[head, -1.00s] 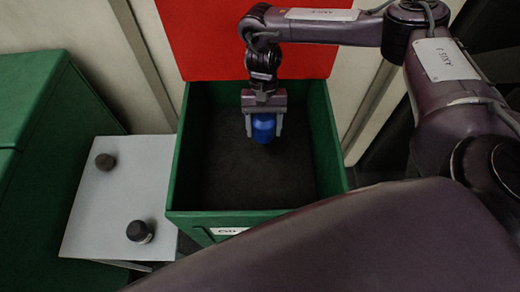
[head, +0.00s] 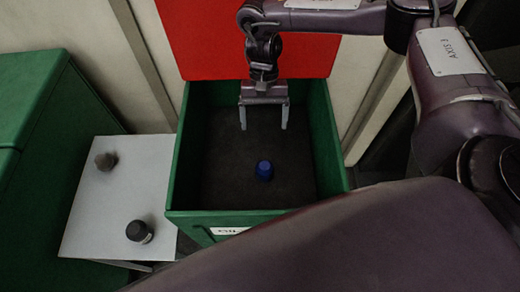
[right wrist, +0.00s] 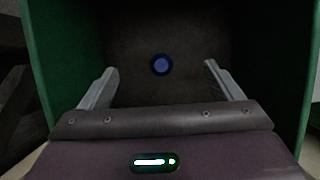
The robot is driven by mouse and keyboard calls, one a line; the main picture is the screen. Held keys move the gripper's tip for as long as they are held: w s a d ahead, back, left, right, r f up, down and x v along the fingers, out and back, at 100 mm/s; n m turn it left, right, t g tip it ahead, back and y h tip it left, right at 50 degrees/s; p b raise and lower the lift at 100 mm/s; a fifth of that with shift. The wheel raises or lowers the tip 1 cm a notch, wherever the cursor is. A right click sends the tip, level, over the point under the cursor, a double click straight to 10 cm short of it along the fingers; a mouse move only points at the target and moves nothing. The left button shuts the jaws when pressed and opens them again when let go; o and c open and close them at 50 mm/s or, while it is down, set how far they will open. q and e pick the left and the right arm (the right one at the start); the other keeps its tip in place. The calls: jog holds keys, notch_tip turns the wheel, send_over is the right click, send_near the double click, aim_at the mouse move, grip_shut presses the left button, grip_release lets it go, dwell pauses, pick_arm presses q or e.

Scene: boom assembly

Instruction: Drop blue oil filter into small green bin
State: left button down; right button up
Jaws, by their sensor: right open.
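The blue oil filter (head: 264,171) is inside the small green bin (head: 328,150), over its dark floor and clear of the walls. I cannot tell whether it rests on the floor or is still falling. It also shows in the right wrist view (right wrist: 161,65), beyond and between the fingers. My right gripper (head: 264,127) is open and empty above the bin, pointing down, apart from the filter. It shows open in the right wrist view (right wrist: 160,82) too. My left gripper is not in view.
The bin's red lid (head: 240,40) stands open at the back. A white table (head: 95,215) to the left holds a small brownish object (head: 106,161) and a dark cylindrical one (head: 139,231). A larger green container (head: 50,170) stands at the far left.

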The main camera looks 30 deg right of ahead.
jog(key=v, duration=0.5)
jog(key=shift+w+r, duration=0.1)
jog(key=shift+r, duration=0.2)
